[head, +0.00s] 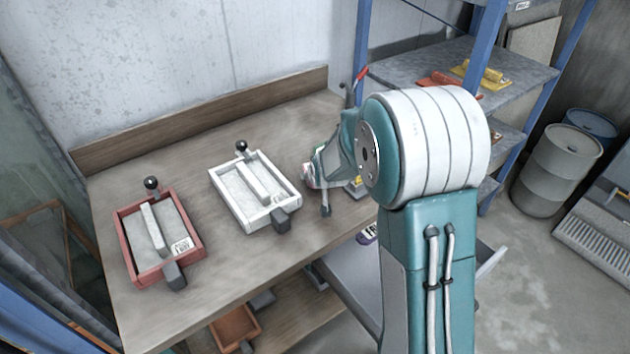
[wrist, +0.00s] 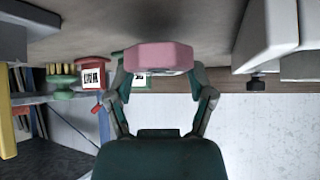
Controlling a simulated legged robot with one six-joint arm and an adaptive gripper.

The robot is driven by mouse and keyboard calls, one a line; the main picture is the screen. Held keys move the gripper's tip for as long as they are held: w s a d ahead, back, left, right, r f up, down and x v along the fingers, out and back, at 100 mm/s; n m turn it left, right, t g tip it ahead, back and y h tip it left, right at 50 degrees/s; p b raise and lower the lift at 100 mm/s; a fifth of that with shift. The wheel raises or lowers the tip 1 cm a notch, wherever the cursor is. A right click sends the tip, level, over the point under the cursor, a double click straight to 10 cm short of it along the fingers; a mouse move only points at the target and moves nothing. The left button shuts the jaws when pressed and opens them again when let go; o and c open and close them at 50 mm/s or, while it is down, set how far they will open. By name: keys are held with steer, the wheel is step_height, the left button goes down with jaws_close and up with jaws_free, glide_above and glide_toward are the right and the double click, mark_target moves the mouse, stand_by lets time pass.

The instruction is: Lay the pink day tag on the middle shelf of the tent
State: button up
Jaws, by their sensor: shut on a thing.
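The pink day tag (wrist: 162,56) shows in the wrist view as a thick pink block between the fingertips of my gripper (wrist: 160,70), which is shut on it. In the head view my gripper (head: 318,180) is over the right part of the workbench, beside the white framed mould, and my own arm partly hides it. Only a small pale pink bit of the tag shows there. A greenish see-through panel (head: 25,165) stands at the far left; I cannot tell whether it is the tent. The tent's middle shelf cannot be made out.
On the workbench (head: 215,290) are a red framed mould (head: 118,220) and a white framed mould (head: 288,185). A blue-posted rack (head: 425,75) with grey shelves stands at the right, with drums (head: 560,165) beyond. A purple item (head: 367,234) lies below the bench's right edge.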

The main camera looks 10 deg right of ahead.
steer(key=s+f+v, duration=0.2)
steer(key=v, duration=1.5)
steer(key=shift+r, duration=0.1)
